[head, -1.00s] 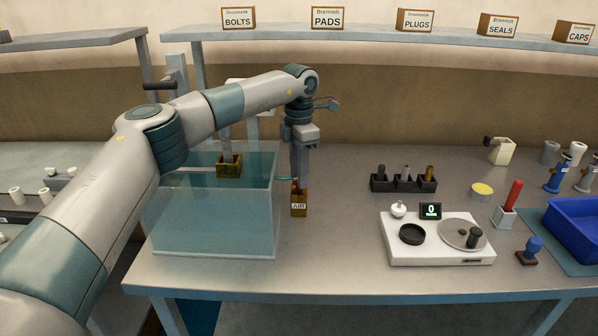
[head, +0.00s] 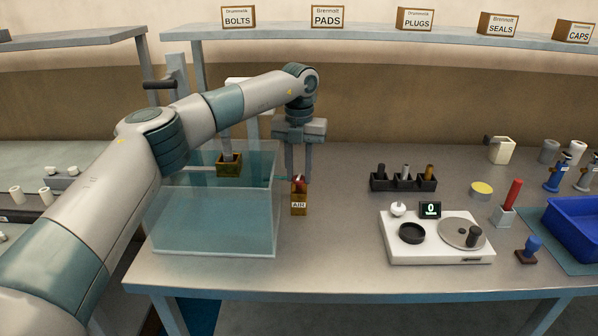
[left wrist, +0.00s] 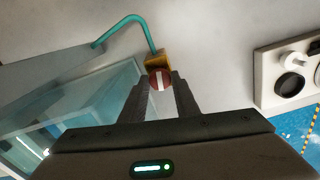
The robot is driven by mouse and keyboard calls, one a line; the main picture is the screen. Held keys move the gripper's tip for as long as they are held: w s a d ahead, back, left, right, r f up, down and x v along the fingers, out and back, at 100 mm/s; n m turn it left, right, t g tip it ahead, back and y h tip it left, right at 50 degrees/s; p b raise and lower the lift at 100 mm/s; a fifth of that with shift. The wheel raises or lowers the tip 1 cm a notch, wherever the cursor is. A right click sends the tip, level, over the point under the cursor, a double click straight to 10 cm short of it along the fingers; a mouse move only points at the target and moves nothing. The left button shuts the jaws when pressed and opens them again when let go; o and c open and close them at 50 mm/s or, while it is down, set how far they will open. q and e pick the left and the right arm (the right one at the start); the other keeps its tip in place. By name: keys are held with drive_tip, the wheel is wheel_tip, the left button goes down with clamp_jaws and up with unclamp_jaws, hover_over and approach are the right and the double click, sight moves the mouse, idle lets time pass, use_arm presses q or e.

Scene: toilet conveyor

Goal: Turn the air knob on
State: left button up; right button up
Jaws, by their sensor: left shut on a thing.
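The air valve is a small brass-yellow box with an "AIR" label (head: 298,205), standing on the table just right of the clear water tank. Its round red knob (head: 299,184) has a white stripe, which shows in the left wrist view (left wrist: 160,79). My left gripper (head: 298,179) points down over the valve, one finger on each side of the knob, shut on it. In the left wrist view the stripe runs lengthwise between the fingers (left wrist: 160,88). My right gripper is not in view.
The clear tank (head: 215,225) of water stands close to the left of the valve, and a teal hose (left wrist: 125,27) runs to the valve. A white scale-like device (head: 437,250) is to the right. The table between them is clear.

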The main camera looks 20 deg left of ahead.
use_arm(q)
drive_tip(key=shift+r+n, duration=0.1)
drive_tip(key=shift+n, duration=0.5)
drive_tip(key=shift+w+n, duration=0.1)
drive_tip(key=shift+n, duration=0.5)
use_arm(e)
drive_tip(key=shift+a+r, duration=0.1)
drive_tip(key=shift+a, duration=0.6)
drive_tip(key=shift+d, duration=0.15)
use_arm(q)
drive_tip(key=o, duration=0.8)
drive_tip(key=shift+o, duration=1.1)
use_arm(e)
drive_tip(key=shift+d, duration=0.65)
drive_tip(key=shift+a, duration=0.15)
